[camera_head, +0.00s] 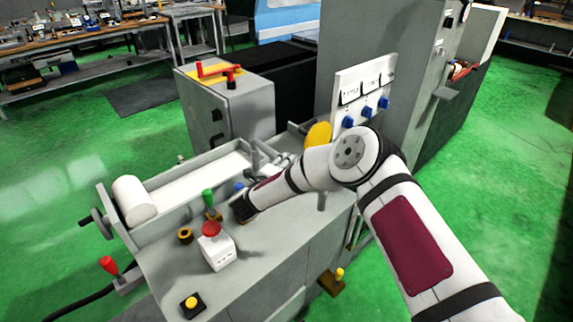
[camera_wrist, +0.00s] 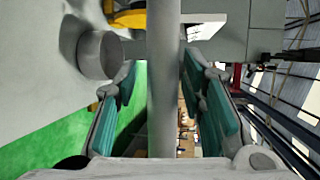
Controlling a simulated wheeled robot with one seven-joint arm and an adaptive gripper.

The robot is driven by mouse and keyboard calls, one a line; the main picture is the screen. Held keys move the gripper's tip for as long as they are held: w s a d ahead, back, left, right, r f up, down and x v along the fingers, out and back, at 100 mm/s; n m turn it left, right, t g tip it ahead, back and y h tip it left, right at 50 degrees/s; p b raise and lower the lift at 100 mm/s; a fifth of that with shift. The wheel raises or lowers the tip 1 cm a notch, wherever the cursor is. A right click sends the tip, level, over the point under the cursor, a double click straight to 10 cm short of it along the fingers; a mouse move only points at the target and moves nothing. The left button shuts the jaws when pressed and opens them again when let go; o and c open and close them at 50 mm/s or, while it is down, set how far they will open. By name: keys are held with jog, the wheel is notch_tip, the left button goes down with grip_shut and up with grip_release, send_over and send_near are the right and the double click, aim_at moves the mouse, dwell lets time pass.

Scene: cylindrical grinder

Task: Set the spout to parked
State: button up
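In the wrist view a straight grey pipe (camera_wrist: 163,85) runs top to bottom through the middle; it may be the spout, but I cannot be sure. My gripper (camera_wrist: 159,64) has its two teal-padded fingers either side of this pipe, with gaps between pads and pipe, so it is open. In the head view my gripper (camera_head: 244,207) is low over the grinder's table, beside a blue knob (camera_head: 238,187) and right of a green-handled lever (camera_head: 209,199). Grey bent piping (camera_head: 262,153) stands just behind it. My arm hides part of this area, and the fingertips are not clear there.
A red emergency button (camera_head: 211,230) on a white box and a brass ring (camera_head: 185,235) stand nearby. A white roller (camera_head: 133,200) is at the left. A panel with blue knobs (camera_head: 367,114) and a yellow disc (camera_head: 318,135) rise behind my arm. Green floor surrounds the machine.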

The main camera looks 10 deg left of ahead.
dwell(0.3)
jog(key=v, duration=1.2)
jog(key=shift+f, duration=0.1)
